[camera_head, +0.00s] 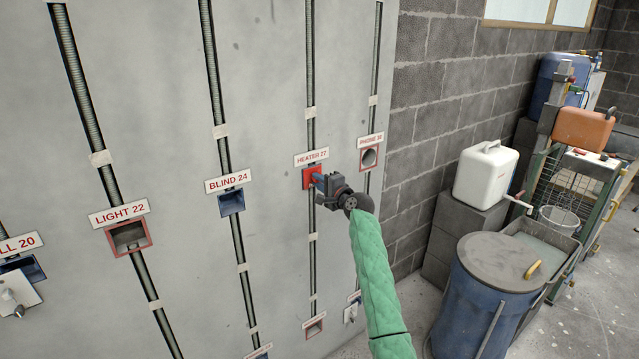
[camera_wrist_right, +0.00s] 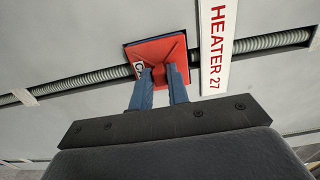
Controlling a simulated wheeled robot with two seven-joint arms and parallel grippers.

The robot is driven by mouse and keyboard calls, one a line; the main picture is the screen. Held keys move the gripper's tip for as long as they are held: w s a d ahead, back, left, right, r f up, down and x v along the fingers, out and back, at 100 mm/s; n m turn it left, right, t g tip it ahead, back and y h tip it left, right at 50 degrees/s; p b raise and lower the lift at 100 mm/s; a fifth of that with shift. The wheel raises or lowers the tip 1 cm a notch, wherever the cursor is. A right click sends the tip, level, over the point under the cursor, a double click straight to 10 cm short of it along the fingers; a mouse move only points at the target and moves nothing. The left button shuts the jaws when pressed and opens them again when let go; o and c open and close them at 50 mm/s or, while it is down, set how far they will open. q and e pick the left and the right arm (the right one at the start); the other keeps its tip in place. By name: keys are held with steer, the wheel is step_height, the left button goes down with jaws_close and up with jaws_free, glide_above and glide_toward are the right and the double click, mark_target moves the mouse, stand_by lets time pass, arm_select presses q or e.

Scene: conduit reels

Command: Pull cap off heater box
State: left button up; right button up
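The heater box, under the sign HEATER 27 (camera_head: 312,157), has a red square cap (camera_head: 309,181) over its front. The cap also shows in the right wrist view (camera_wrist_right: 160,47), with a raised red part near its middle. My right gripper (camera_head: 319,181) is at the cap, its blue fingers pointing into it. In the wrist view the two fingertips (camera_wrist_right: 159,75) are apart, at the raised part. Whether they press on it is not clear. The cap sits on the wall. My left gripper is in neither view.
Open boxes LIGHT 22 (camera_head: 129,237), BLIND 24 (camera_head: 231,202) and PHONE (camera_head: 370,157) sit along the grey wall with vertical conduits. A blue barrel (camera_head: 478,300) and a white canister (camera_head: 486,174) stand right of my right arm.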

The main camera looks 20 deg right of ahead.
jaws_close()
steer(key=shift+p+v, duration=0.35)
steer(key=shift+v, duration=0.55)
stand_by(0.4)
steer(key=shift+s, duration=0.15)
stand_by(0.5)
steer(key=p+v, duration=0.2)
steer(key=v, duration=0.2)
steer(key=shift+s+d, duration=0.15)
steer(key=shift+s, duration=0.25)
stand_by(0.8)
steer(key=shift+f, duration=0.1)
